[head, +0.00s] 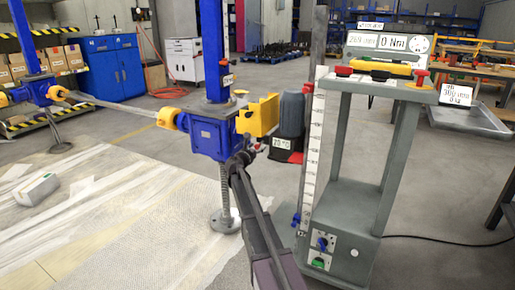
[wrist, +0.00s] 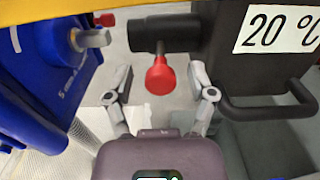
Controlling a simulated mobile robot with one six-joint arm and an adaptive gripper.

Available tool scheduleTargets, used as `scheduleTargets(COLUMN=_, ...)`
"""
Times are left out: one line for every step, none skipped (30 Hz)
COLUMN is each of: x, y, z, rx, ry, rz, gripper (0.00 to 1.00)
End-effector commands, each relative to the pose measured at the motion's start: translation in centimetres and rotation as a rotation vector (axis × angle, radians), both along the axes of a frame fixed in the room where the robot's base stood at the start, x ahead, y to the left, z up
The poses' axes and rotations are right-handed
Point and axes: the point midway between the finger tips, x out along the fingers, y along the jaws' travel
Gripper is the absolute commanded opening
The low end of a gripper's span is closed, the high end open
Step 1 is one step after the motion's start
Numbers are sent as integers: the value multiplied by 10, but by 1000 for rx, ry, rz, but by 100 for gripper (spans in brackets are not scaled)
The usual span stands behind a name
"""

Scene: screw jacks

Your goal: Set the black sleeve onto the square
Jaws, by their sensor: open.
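The black sleeve (wrist: 163,33) lies horizontally at the top middle of the wrist view, against the dark motor block. A red knob (wrist: 160,75) hangs from its underside. A metal shaft stub (wrist: 95,38), seemingly the square, sticks out of the blue gearbox (wrist: 50,85) to the left. A clear gap lies between stub and sleeve. My gripper (wrist: 159,84) is open, with one finger on each side of the red knob. I see no contact with the knob. In the head view my gripper (head: 241,158) is below the yellow cover (head: 259,115), which hides the sleeve and stub.
The motor block (head: 291,116) with a "20 °C" label (wrist: 277,29) and a black handle (wrist: 262,112) is close on the right. A grey test stand (head: 350,210) stands beside it. The blue screw jack (head: 213,135) stands on the left.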

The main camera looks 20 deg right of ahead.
Motion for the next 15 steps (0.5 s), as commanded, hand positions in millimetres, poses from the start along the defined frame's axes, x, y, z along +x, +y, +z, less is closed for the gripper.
scheduleTargets(x=0, y=0, z=0, rx=0, ry=0, rz=0, gripper=71)
scheduleTargets(x=0, y=0, z=0, rx=0, ry=0, rz=0, gripper=71)
scheduleTargets(x=0, y=0, z=0, rx=0, ry=0, rz=0, gripper=71)
scheduleTargets(x=0, y=0, z=0, rx=0, ry=0, rz=0, gripper=71)
scheduleTargets(x=0, y=0, z=0, rx=0, ry=0, rz=0, gripper=71)
scheduleTargets(x=0, y=0, z=0, rx=0, ry=0, rz=0, gripper=71)
scheduleTargets(x=0, y=0, z=0, rx=0, ry=0, rz=0, gripper=71)
scheduleTargets(x=0, y=0, z=0, rx=0, ry=0, rz=0, gripper=65)
scheduleTargets(x=0, y=0, z=0, rx=0, ry=0, rz=0, gripper=53)
scheduleTargets(x=0, y=0, z=0, rx=0, ry=0, rz=0, gripper=44)
scheduleTargets(x=0, y=0, z=0, rx=0, ry=0, rz=0, gripper=35)
scheduleTargets(x=0, y=0, z=0, rx=0, ry=0, rz=0, gripper=24)
scheduleTargets(x=0, y=0, z=0, rx=0, ry=0, rz=0, gripper=15)
scheduleTargets(x=0, y=0, z=0, rx=0, ry=0, rz=0, gripper=6)
scheduleTargets(x=0, y=0, z=0, rx=0, ry=0, rz=0, gripper=0)
